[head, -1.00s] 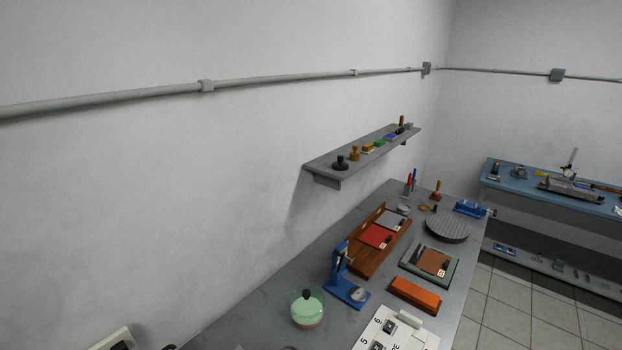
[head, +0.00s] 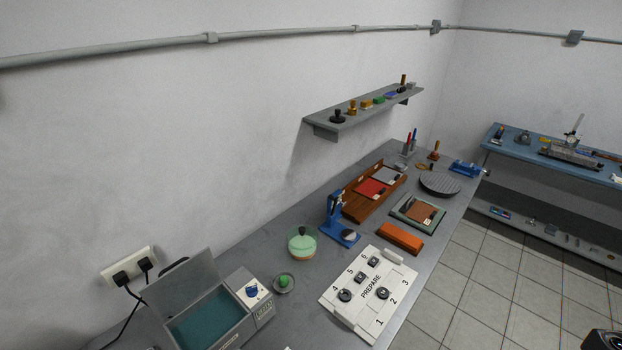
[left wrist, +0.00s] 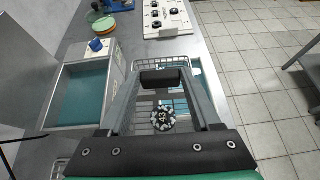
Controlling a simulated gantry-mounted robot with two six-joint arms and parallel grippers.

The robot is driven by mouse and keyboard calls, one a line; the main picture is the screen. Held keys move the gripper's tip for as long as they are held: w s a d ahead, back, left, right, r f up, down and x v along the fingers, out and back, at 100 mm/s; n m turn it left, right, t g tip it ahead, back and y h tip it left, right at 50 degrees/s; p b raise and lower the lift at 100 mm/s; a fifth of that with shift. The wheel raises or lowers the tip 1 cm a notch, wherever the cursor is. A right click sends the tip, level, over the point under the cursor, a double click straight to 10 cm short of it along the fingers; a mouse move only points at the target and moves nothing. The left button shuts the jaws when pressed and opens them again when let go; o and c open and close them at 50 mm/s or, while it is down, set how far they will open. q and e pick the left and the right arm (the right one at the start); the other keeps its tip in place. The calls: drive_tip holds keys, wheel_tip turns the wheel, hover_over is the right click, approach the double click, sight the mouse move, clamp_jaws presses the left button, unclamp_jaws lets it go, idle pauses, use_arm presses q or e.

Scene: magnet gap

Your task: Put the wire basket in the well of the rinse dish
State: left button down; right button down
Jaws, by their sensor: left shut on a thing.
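In the left wrist view my left gripper (left wrist: 160,88) is shut on the black handle of the wire basket (left wrist: 161,62). The basket's grey mesh shows behind and between the fingers. A round black-and-white tag marked 43 (left wrist: 163,118) shows below the handle. A pale dish with a teal inside, apparently the rinse dish (left wrist: 196,68), shows partly at the basket's right; basket and fingers hide most of it. I cannot tell whether the basket touches it.
An open teal-filled tank (head: 205,322) with a blue knob stands at the near left of the bench. A small dish with a green piece (head: 284,282), a green-domed jar (head: 302,243) and a white numbered board (head: 368,292) lie beyond. The floor is right of the bench.

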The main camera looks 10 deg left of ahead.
use_arm(q)
drive_tip(key=s+d+f, duration=0.2)
drive_tip(key=s, duration=0.1)
drive_tip(key=shift+d+f, duration=0.3)
drive_tip(key=shift+s+d+f, duration=0.25)
drive_tip(key=shift+s+d, duration=0.05)
drive_tip(key=shift+s, duration=0.05)
drive_tip(key=shift+s+n+t+y, duration=0.2)
drive_tip(key=shift+n+t+y, duration=0.1)
drive_tip(key=shift+n+y, duration=0.15)
drive_tip(key=shift+w+a+r+n+p, duration=0.15)
drive_tip(key=shift+w+a+r+p, duration=0.15)
drive_tip(key=shift+r, duration=0.25)
drive_tip(key=shift+w+a+r+n+p, duration=0.1)
drive_tip(key=shift+w+a+r+p, duration=0.05)
drive_tip(key=shift+w+a+r, duration=0.3)
wheel_tip(320, 180, up, 14)
drive_tip(key=p, duration=1.8)
drive_tip(key=shift+s+d+p, duration=0.15)
drive_tip(key=shift+s+p, duration=0.05)
drive_tip(key=shift+p, duration=0.2)
drive_tip(key=shift+f, duration=0.1)
